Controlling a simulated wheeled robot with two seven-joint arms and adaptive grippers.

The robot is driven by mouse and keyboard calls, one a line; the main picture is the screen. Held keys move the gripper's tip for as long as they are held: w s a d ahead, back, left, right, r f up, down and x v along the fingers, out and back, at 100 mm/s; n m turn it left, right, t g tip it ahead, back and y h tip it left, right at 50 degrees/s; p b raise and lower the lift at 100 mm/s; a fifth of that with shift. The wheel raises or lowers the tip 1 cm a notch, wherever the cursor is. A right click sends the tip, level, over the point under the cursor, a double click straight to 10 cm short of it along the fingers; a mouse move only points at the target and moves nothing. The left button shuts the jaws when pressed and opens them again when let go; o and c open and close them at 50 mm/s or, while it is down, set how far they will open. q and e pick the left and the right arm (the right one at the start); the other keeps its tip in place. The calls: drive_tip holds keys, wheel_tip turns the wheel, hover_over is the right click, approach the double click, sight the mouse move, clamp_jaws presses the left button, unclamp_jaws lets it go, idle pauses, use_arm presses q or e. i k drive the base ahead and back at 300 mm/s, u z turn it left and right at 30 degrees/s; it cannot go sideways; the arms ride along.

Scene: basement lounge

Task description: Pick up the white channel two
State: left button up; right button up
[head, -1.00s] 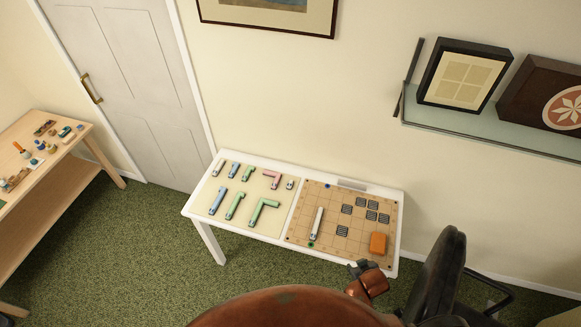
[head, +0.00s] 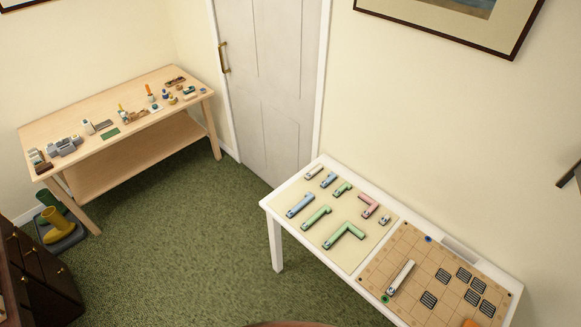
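White channel pieces show at the white table on the right of the head view. A long white channel (head: 401,277) lies on the gridded board (head: 413,253). A shorter white piece (head: 313,172) lies at the far left corner of the cream mat (head: 330,258), and a very small white piece (head: 384,220) lies near the mat's right edge. I cannot tell from any marking which one is channel two. Neither of my grippers is in view.
Blue, green and pink pieces (head: 368,205) share the mat. Several dark striped tiles (head: 428,299) and an orange block (head: 470,323) are on the board. A wooden workbench (head: 60,128) with small items stands left. Green carpet (head: 190,240) between is clear.

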sight(310, 176)
drive_tip(key=u, duration=0.3)
drive_tip(key=i, duration=1.35)
drive_tip(key=z, duration=0.9)
drive_tip(key=k, duration=0.35)
drive_tip(key=z, duration=1.1)
drive_tip(key=k, duration=1)
drive_tip(key=z, duration=0.35)
drive_tip(key=i, duration=1)
drive_tip(key=z, duration=0.4)
